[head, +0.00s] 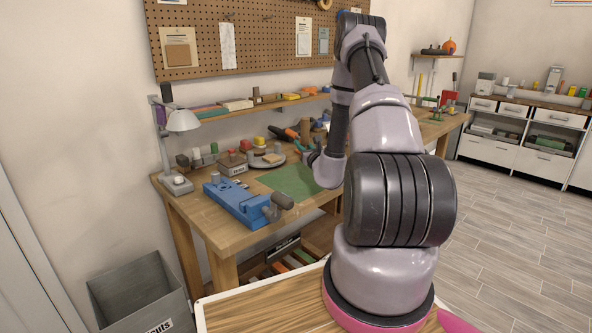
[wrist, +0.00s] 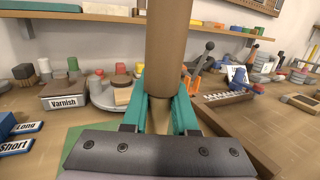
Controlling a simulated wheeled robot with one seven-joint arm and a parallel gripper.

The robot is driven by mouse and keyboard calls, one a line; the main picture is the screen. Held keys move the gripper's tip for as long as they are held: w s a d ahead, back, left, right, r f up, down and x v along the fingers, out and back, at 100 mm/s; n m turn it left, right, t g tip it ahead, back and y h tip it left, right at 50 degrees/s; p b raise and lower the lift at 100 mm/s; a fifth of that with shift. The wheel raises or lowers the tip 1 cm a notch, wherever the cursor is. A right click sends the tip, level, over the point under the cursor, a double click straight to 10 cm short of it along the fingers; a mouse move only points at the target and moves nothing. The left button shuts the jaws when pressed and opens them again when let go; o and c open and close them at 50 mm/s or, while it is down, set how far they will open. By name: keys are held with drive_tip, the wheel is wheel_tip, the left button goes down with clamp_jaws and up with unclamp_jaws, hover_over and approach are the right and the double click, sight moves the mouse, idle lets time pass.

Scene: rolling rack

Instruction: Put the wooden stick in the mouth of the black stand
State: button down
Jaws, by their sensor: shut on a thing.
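My gripper (wrist: 160,105) has teal fingers and is shut on the wooden stick (wrist: 168,45), a thick brown cylinder that stands upright between the fingers in the wrist view. Its upper end runs out of the top of that view. In the head view the stick (head: 305,127) shows as a small brown upright piece above the bench, beside my arm. I cannot make out the black stand for sure in either view; dark parts with round knobs (wrist: 203,52) show just right of the stick in the wrist view.
A blue vise (head: 237,203) sits at the bench's front left, near a lamp (head: 182,122). A green mat (head: 290,182) lies mid-bench. The wrist view shows a Varnish box (wrist: 65,96) at left and a slotted wooden rack (wrist: 228,97) at right. A shelf runs behind.

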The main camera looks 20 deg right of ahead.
wheel_tip(320, 180, down, 8)
drive_tip(key=shift+r, duration=0.25)
drive_tip(key=shift+f, duration=0.15)
drive_tip(key=c, duration=0.7)
unclamp_jaws()
